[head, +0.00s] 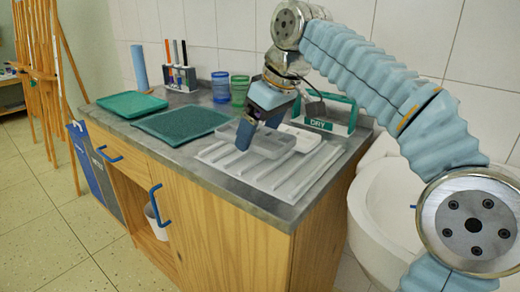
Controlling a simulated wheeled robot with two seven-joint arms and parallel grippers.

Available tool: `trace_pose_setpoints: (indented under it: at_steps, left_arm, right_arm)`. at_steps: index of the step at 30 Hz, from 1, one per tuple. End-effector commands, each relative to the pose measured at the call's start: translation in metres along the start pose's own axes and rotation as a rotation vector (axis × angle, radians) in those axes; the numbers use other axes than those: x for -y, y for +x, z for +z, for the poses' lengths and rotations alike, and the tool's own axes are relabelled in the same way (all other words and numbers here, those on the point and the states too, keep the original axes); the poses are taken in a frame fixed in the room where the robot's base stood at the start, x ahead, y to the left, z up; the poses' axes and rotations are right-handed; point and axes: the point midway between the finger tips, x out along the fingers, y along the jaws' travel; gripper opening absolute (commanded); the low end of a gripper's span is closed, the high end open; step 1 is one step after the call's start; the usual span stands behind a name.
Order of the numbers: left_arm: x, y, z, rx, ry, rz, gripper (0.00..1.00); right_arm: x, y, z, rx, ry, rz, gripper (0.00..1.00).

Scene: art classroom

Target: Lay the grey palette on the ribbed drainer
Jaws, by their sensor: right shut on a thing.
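The grey palette (270,146), a shallow tray with wells, is at the back part of the white ribbed drainer (262,177). My right gripper (254,132) reaches in from the right and is shut on the palette near its left side; the fingers hide part of it. The palette looks about level and overlaps the drainer's back ribs. I cannot tell whether it touches them or is held just above. The drainer's front ribs are bare. My left gripper is not in view.
A dark green mat (180,124) and a green tray (130,104) lie left on the metal counter. Blue (220,88) and green (240,92) cups stand behind. A "DRY" rack (322,124) and a white item (303,138) are back right. A white basin (385,225) is right.

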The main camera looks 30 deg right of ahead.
Motion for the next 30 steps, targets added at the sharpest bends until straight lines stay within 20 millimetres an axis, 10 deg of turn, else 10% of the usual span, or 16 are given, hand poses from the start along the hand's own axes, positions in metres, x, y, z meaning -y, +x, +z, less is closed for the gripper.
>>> trace_pose_setpoints:
  at_steps: [9,22,23,24,30]
  left_arm:
    - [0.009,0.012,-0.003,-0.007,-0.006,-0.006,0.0]
    - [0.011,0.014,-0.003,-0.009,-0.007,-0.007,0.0]
    - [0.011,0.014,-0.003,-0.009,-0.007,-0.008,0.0]
    - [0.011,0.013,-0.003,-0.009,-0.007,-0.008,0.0]
    - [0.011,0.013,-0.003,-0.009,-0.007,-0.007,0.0]
  right_arm:
    - [-0.013,0.047,0.01,0.003,0.002,0.001,0.56]
    - [-0.012,0.053,0.012,0.001,0.001,0.0,0.56]
    - [-0.012,0.053,0.012,0.001,0.001,0.0,0.88]
    - [-0.012,0.052,0.012,0.001,0.001,0.0,0.94]
    - [-0.012,0.052,0.012,0.001,0.001,0.0,1.0]
